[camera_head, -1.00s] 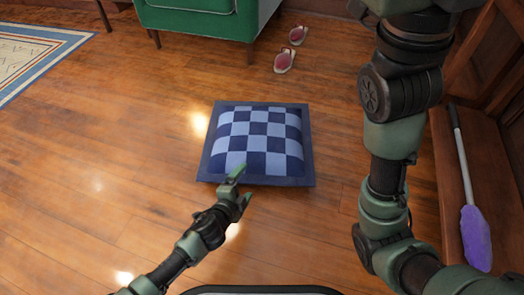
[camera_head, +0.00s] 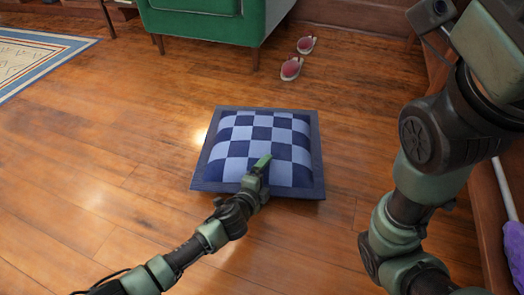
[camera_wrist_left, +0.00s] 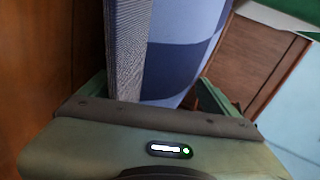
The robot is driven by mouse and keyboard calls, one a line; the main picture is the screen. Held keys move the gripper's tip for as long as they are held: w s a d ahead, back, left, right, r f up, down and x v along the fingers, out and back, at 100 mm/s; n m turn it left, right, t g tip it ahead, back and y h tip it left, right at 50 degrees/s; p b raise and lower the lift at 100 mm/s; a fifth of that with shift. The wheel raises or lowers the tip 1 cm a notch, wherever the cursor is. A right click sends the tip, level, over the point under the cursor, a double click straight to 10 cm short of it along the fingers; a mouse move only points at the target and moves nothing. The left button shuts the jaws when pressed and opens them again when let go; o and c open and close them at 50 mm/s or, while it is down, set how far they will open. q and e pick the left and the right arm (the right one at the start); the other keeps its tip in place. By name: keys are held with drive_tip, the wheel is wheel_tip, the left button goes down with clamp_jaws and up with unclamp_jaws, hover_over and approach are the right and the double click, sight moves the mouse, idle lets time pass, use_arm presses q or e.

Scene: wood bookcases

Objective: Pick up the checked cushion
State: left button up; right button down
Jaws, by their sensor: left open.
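The checked cushion (camera_head: 255,140), in dark and light blue squares with a dark border, lies flat on the wood floor in the middle of the head view. My left gripper (camera_head: 257,172) is at the cushion's near edge, its tip overlapping the near border in the head view. In the left wrist view the cushion (camera_wrist_left: 175,50) fills the space in front of the open jaws (camera_wrist_left: 150,92), its border edge between the two fingers. I cannot tell whether the fingers touch it. My right arm stands at the right; its gripper is out of frame.
A green armchair (camera_head: 205,22) stands behind the cushion, with a pair of slippers (camera_head: 291,68) to its right. A patterned rug (camera_head: 38,62) lies at the upper left. A purple duster (camera_head: 514,245) is at the right edge. The floor around the cushion is clear.

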use_arm(q)
drive_tip(key=shift+w+d, duration=0.1)
drive_tip(key=shift+w, duration=0.1)
drive_tip(key=c, duration=1.5)
drive_tip(key=shift+r, duration=0.1)
drive_tip(key=shift+c, duration=0.2)
